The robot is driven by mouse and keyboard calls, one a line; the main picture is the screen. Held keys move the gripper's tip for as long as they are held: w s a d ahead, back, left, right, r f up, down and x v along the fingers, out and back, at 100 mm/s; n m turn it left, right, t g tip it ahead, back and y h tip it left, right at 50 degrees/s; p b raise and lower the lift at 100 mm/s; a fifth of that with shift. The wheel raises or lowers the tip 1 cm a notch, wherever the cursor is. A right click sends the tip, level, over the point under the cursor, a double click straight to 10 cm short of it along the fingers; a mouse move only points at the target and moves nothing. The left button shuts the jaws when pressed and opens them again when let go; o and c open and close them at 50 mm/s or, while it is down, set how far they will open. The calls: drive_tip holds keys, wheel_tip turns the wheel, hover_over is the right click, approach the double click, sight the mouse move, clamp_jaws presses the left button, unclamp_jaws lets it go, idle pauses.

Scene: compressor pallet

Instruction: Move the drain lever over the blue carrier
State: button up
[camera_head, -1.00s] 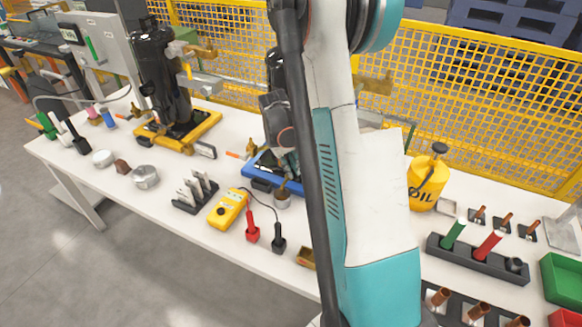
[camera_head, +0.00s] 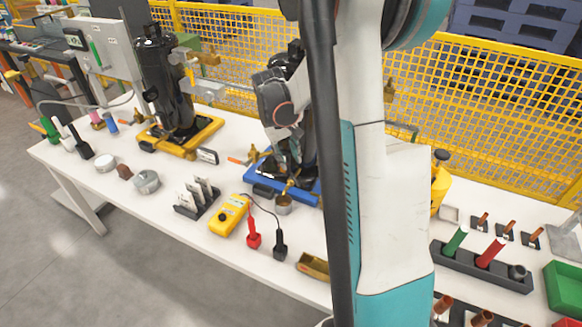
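The blue carrier (camera_head: 264,189) stands mid-table, with a dark machine on it largely covered by my arm. A small brass fitting (camera_head: 289,187) at its front edge, above a metal cup (camera_head: 283,206), may be the drain lever. Another brass fitting with an orange handle (camera_head: 239,160) sits at the carrier's left side. I cannot tell for certain which is the drain lever. My gripper (camera_head: 289,155) is low over the blue carrier, behind and above the front brass fitting. Its fingertips blend into the dark parts, so contact and opening are unclear.
A yellow carrier (camera_head: 208,131) with a black compressor (camera_head: 163,85) stands to the left. A yellow meter (camera_head: 229,215), red probe (camera_head: 253,234) and black probe (camera_head: 279,243) lie in front. A yellow oil can (camera_head: 439,188) and dark rack (camera_head: 480,266) are right. Yellow mesh fencing stands behind.

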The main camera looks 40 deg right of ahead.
drive_tip(key=shift+w+a+r, duration=0.1)
drive_tip(key=shift+a+r, duration=0.1)
drive_tip(key=shift+r, duration=0.75)
drive_tip(key=shift+w+a+r, duration=0.1)
drive_tip(key=shift+a+r, duration=0.05)
drive_tip(key=shift+r, duration=0.8)
